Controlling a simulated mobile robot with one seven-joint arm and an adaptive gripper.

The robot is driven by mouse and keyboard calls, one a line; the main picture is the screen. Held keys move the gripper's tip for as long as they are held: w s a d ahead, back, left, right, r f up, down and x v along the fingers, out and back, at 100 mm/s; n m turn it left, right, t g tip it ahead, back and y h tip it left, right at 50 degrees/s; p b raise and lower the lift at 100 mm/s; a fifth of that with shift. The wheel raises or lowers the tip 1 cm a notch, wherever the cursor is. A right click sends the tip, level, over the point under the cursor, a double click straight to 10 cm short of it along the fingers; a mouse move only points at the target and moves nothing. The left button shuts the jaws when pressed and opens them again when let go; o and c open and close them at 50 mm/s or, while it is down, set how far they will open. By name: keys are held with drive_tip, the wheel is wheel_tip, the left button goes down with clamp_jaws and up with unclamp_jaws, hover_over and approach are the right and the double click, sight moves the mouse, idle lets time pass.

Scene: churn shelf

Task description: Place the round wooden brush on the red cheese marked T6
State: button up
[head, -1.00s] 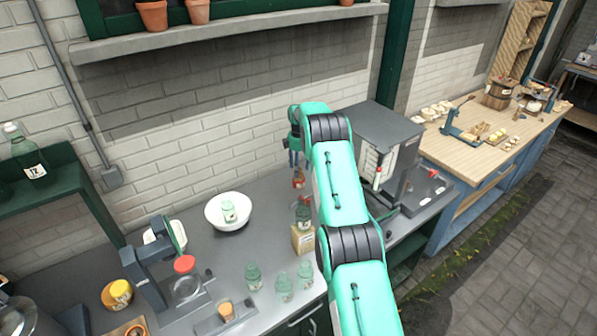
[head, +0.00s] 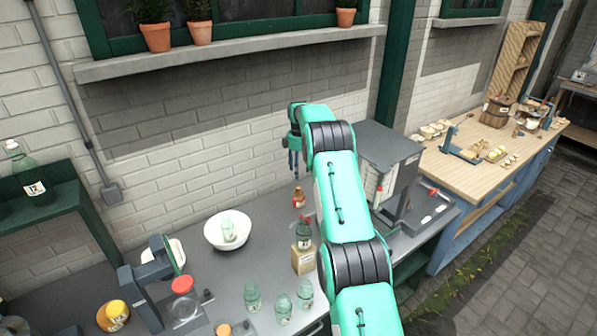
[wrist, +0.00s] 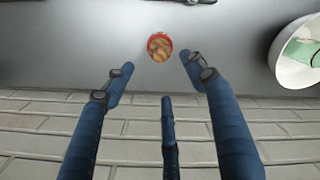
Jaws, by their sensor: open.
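My gripper (head: 294,160) is open and empty, fingers pointing down, above the back of the grey counter near the wall. In the wrist view its blue fingers (wrist: 158,75) are spread. Just beyond their tips stands a small round item with a red rim and brown top (wrist: 160,46). It seems to be the small orange-red item with a pale label (head: 299,198) below my gripper in the head view. I cannot tell whether it is the brush, the cheese or neither. No T6 mark is readable.
A white bowl (head: 226,241) holds a pale green bottle. Several green bottles (head: 253,297) stand along the front, with another on a box (head: 302,259). A grey machine (head: 388,160) stands right of my arm. A yellow labelled round item (head: 116,312) is front left.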

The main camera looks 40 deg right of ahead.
drive_tip(key=shift+r, duration=0.1)
idle(0.3)
drive_tip(key=s+a+r+m+t, duration=0.1)
drive_tip(key=s+a+r, duration=0.3)
drive_tip(key=a+r, duration=0.45)
drive_tip(key=s+a+r+m, duration=0.1)
drive_tip(key=s+a+r, duration=0.4)
drive_tip(key=r, duration=0.6)
drive_tip(key=s+a+r+m+t, duration=0.1)
drive_tip(key=s+a+r, duration=0.3)
drive_tip(key=a+r, duration=0.5)
drive_tip(key=s+a+r+m+t, duration=0.1)
drive_tip(key=s+a+r, duration=0.45)
drive_tip(key=s, duration=0.25)
drive_tip(key=s+a+r+m, duration=0.1)
drive_tip(key=s+a+r, duration=0.4)
drive_tip(key=s, duration=0.4)
drive_tip(key=s+a+f+m+t, duration=0.1)
drive_tip(key=s+a+f, duration=0.1)
drive_tip(key=s, duration=0.7)
drive_tip(key=s+a+f+m, duration=0.1)
drive_tip(key=s+a+f, duration=0.2)
drive_tip(key=s, duration=0.7)
drive_tip(key=s+a+f+m+t, duration=0.1)
drive_tip(key=s+a+f+m, duration=0.1)
drive_tip(key=s+a, duration=0.4)
drive_tip(key=s+f, duration=0.1)
drive_tip(key=s, duration=0.3)
drive_tip(key=shift+a+t, duration=0.25)
drive_tip(key=shift+t, duration=0.05)
